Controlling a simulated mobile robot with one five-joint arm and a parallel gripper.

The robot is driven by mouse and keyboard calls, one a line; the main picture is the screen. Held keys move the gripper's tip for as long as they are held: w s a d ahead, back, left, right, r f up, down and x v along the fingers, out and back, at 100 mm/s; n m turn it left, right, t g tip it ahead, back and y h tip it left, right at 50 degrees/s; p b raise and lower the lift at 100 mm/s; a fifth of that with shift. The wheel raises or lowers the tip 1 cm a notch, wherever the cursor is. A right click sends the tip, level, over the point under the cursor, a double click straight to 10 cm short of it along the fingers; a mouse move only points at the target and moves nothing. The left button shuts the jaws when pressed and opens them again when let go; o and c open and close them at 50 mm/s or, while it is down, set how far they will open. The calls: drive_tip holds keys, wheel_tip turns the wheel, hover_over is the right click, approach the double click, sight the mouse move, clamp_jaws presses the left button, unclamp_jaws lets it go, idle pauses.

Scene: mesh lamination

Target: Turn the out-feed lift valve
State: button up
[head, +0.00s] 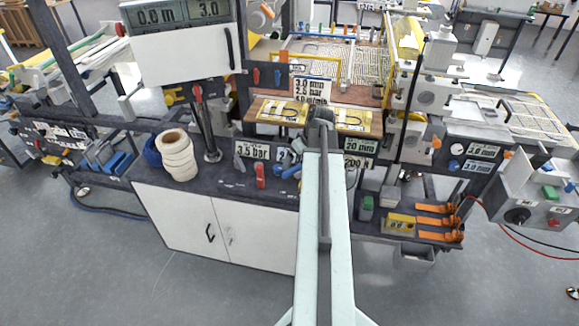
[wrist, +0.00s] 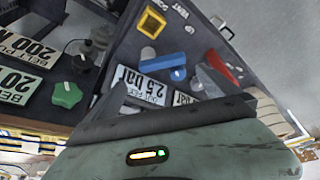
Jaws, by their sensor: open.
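My gripper (head: 320,118) is at the far end of my pale arm, over the middle of the machine's front. It holds nothing that I can see, and its fingertips are hard to make out. Below it, a red lever (head: 260,172) and a blue lever (head: 290,171) stand on the dark bench panel. I cannot tell which lever is the out-feed lift valve. Nothing visibly touches the levers.
A stack of white rolls (head: 177,156) stands left on the bench. A green knob (wrist: 67,95) and labels lie left in the wrist view. Orange clamps (head: 437,222) and a yellow block (head: 400,222) sit at right. The grey floor in front is clear.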

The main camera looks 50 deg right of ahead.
sight(292, 168)
drive_tip(key=b+x, duration=0.4)
drive_tip(key=x, duration=0.1)
drive_tip(key=b+x, duration=0.2)
drive_tip(key=x, duration=0.1)
drive_tip(key=shift+a+b, duration=0.2)
drive_tip(key=shift+b, duration=0.1)
drive_tip(key=shift+r, duration=0.2)
